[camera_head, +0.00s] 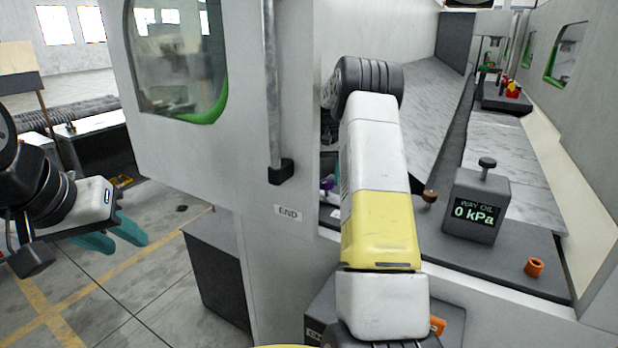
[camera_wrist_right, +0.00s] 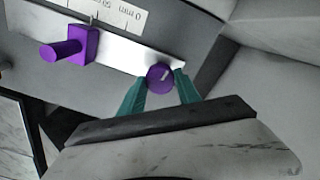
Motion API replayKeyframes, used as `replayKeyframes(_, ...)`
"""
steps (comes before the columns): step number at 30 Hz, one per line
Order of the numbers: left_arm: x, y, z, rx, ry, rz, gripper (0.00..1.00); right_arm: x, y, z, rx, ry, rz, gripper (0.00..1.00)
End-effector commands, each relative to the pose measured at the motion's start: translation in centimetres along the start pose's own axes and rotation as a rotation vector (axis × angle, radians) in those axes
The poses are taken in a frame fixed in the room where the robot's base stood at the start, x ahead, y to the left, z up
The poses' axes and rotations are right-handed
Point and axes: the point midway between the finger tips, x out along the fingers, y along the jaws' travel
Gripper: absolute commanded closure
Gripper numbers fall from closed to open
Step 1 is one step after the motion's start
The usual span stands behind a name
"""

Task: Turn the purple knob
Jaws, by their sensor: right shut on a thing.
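The purple knob (camera_wrist_right: 160,78) is round with a light mark on its face, and sits at the end of a pale metal strip in the right wrist view. My right gripper (camera_wrist_right: 161,82) has its teal fingers on both sides of the knob and is shut on it. In the head view my right arm covers most of this spot, and only a bit of purple (camera_head: 327,184) shows beside the arm. My left gripper (camera_head: 132,238) is at the left over the floor, with its teal fingers apart and nothing between them.
A purple block with a peg (camera_wrist_right: 80,45) sits on the strip beside a millimetre scale (camera_wrist_right: 115,14). A grey gauge box (camera_head: 476,207) reads "WAY OIL 0 kPa". A white machine door (camera_head: 230,130) stands left of my right arm.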

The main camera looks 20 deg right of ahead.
Motion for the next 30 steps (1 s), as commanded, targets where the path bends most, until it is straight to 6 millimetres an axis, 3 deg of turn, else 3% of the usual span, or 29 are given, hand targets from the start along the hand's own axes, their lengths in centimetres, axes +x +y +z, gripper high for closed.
replayKeyframes(7,0.0,0.0,0.0,0.0,0.0,0.0,0.64,0.0,0.0,0.0,-0.001,0.002,0.0,1.0)
replayKeyframes(8,0.0,0.0,0.0,0.0,0.0,0.0,0.64,0.0,0.0,0.0,-0.001,0.002,0.0,0.59)
replayKeyframes(11,0.0,0.0,0.0,0.0,0.0,0.0,0.64,0.0,0.0,0.0,-0.001,0.001,0.0,0.39)
replayKeyframes(22,0.0,0.0,0.0,0.0,0.0,0.0,0.64,-0.4,0.0,0.0,-0.001,0.002,0.0,0.39)
replayKeyframes(30,0.0,0.0,0.0,0.0,0.0,0.0,0.64,-4.5,0.0,-0.1,-0.001,0.005,0.0,0.39)
